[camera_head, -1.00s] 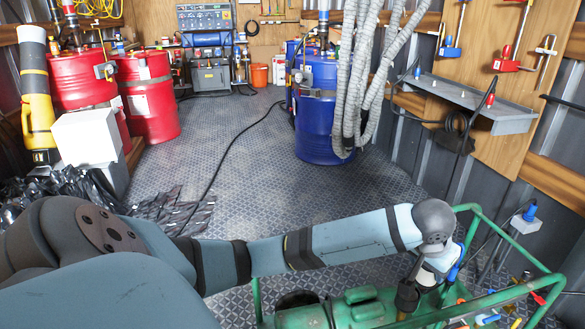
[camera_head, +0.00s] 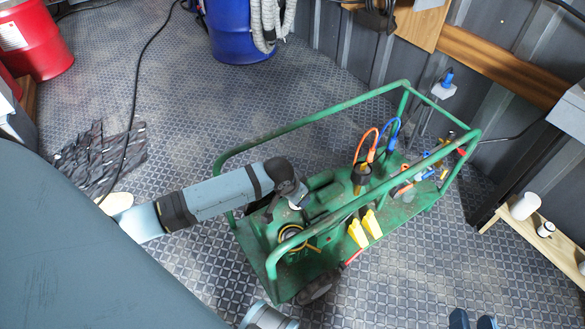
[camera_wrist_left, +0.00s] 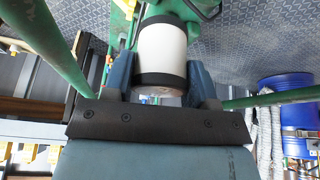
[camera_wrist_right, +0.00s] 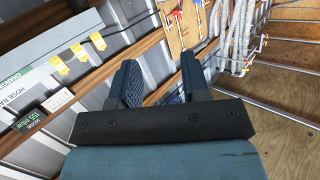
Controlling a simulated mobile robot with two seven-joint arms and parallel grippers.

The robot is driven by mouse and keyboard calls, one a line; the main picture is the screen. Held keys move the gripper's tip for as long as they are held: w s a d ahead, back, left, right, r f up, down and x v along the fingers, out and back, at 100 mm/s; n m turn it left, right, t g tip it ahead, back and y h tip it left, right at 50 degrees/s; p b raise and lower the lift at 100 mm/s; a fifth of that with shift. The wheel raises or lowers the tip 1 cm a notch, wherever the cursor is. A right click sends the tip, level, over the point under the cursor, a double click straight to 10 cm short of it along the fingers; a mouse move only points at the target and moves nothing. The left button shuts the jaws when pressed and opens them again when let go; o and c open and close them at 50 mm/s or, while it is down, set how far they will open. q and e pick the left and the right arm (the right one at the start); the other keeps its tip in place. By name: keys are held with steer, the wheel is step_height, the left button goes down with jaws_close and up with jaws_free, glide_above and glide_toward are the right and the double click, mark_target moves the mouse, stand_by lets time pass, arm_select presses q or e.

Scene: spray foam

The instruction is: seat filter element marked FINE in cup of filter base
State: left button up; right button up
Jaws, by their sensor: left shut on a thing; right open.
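In the left wrist view a white cylinder with black end bands (camera_wrist_left: 163,48), which looks like a filter element, is between the fingers of my left gripper (camera_wrist_left: 163,78). The gripper is shut on it; no FINE mark is readable. In the head view my left gripper (camera_head: 292,197) is over the green wheeled cart (camera_head: 420,205), with the cylinder mostly hidden. I cannot make out the filter base's cup for certain. My right gripper (camera_head: 473,320) is open at the bottom edge of the head view. The right wrist view shows its fingers (camera_wrist_right: 160,85) apart and empty.
The cart's green tube rails (camera_head: 300,123) surround its deck. A black-topped fitting with orange and blue hoses (camera_head: 361,176) and yellow pieces (camera_head: 365,228) are on the cart. A wooden shelf (camera_head: 530,238) with white containers is at right.

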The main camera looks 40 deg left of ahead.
arm_select(q)
steer(key=f, duration=0.3)
steer(key=shift+s+a+b, duration=0.25)
steer(key=shift+s+b, duration=0.15)
arm_select(e)
step_height(320, 180, up, 6)
steer(key=a+t+y+b, duration=0.2)
steer(key=t+y+b, duration=0.1)
steer(key=b, duration=0.1)
arm_select(q)
step_height(320, 180, down, 18)
steer(key=b, duration=0.3)
steer(key=shift+b, duration=0.3)
arm_select(e)
steer(key=shift+n+g, duration=0.3)
steer(key=shift+g, duration=0.5)
steer(key=f, duration=0.2)
steer(key=a+f, duration=0.1)
steer(key=f, duration=0.1)
steer(key=shift+w, duration=0.25)
arm_select(q)
steer(key=shift+f, duration=0.2)
steer(key=o, duration=0.9)
steer(key=shift+o, duration=0.2)
steer(key=shift+r, duration=0.1)
